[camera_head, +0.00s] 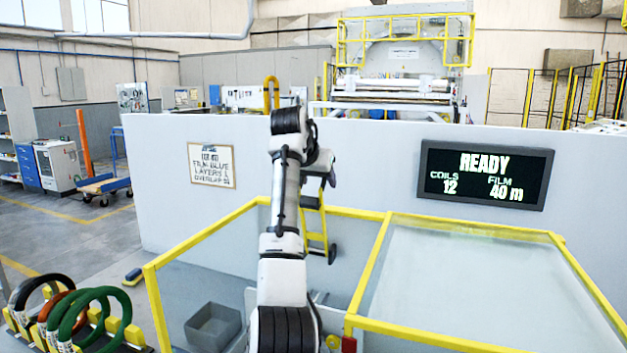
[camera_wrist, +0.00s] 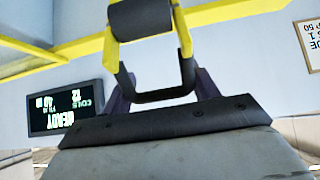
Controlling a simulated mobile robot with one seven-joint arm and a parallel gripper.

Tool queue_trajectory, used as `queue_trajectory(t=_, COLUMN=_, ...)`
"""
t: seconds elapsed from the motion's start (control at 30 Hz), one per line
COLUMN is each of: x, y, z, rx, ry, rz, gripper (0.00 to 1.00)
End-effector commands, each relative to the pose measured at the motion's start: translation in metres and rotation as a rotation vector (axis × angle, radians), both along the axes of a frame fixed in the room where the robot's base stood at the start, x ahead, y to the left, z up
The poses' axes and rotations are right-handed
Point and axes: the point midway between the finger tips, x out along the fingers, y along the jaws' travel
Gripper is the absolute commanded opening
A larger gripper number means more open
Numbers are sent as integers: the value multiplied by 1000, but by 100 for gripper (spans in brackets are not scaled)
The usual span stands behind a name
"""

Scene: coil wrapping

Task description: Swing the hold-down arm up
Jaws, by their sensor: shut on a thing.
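The hold-down arm shows in the wrist view as a yellow fork (camera_wrist: 109,52) with a black roller (camera_wrist: 142,18) and a black U-shaped handle (camera_wrist: 160,96). My gripper (camera_wrist: 162,88) is shut on this handle, with one finger at each side of it. The wrist picture is upside down, so the roller lies below the handle. In the head view, yellow bars (camera_head: 322,240) that look like the hold-down arm show below and right of my wrist. My own arm hides part of them, and the fingertips are hard to make out there.
A yellow-framed enclosure (camera_head: 157,300) surrounds the work area, with a clear panel (camera_head: 480,285) at right. A pale wall behind carries a READY display (camera_head: 485,175) and a paper sign (camera_head: 211,165). Several coils (camera_head: 100,312) stand at lower left. A grey bin (camera_head: 212,325) sits inside the enclosure.

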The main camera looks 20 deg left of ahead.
Motion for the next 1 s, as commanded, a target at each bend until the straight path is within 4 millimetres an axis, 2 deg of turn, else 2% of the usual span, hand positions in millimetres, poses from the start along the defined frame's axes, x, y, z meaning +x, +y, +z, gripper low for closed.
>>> queue_trajectory(t=0.03, x=3, y=-5, z=-9, rx=-7, ry=28, rz=-9, gripper=19)
queue_trajectory(t=0.07, x=4, y=-5, z=-9, rx=-6, ry=34, rz=-9, gripper=19)
queue_trajectory(t=0.87, x=6, y=-4, z=-11, rx=-8, ry=66, rz=-9, gripper=19)
queue_trajectory(t=0.9, x=6, y=-4, z=-11, rx=-8, ry=66, rz=-9, gripper=61)
queue_trajectory(t=1.0, x=6, y=-4, z=-10, rx=-8, ry=64, rz=-9, gripper=71)
